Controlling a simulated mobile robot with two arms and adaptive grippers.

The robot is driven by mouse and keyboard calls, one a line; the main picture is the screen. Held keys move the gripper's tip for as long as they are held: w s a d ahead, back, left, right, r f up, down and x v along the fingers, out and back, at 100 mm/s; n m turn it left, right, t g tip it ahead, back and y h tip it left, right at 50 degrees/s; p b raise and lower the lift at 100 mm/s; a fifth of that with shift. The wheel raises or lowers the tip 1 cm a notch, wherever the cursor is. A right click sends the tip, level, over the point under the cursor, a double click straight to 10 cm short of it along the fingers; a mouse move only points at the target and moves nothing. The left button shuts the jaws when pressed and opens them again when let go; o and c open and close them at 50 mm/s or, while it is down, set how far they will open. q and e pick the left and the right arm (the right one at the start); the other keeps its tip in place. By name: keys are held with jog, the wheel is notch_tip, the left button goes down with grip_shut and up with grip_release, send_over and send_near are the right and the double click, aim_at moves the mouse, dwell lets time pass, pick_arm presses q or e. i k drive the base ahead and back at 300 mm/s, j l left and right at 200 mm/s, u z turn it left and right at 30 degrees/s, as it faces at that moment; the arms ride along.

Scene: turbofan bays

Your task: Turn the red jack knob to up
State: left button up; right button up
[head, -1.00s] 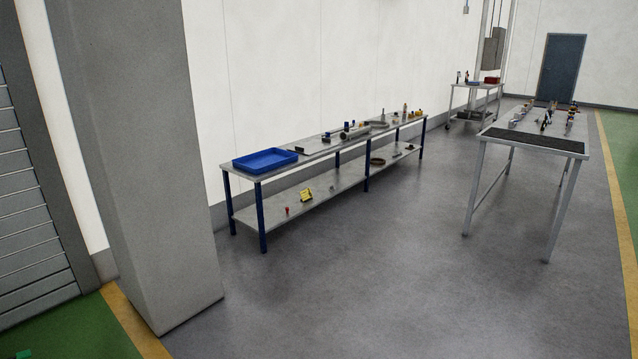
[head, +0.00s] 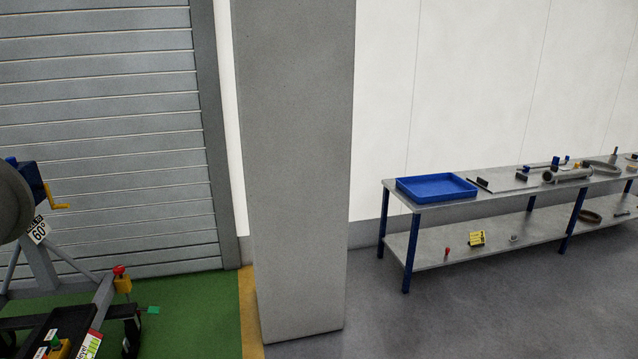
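A red knob (head: 119,270) sits on top of a yellow block (head: 123,285) on this stand. Lower down, a small panel (head: 56,345) carries a green button and a red and yellow part, with a white and green label (head: 90,345) beside it. I cannot tell which red part is the jack knob, or its setting. Neither of my grippers is in view.
A grey pillar (head: 295,170) stands between the stand and a long bench (head: 460,208) with a blue tray (head: 437,187). A roller shutter (head: 110,130) is behind the stand. Green floor (head: 195,310) lies around the stand. Grey floor in front of the bench is clear.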

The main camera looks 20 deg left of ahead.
aim_at(118, 269)
jog(key=i+j+u, duration=0.25)
jog(key=i+u, duration=0.15)
jog(key=i, duration=0.25)
jog(key=i+j+u, duration=0.1)
jog(key=i+u, duration=0.3)
jog(key=i, duration=0.25)
jog(key=i+l+u, duration=0.15)
jog(key=i+u, duration=0.25)
jog(key=i, duration=0.25)
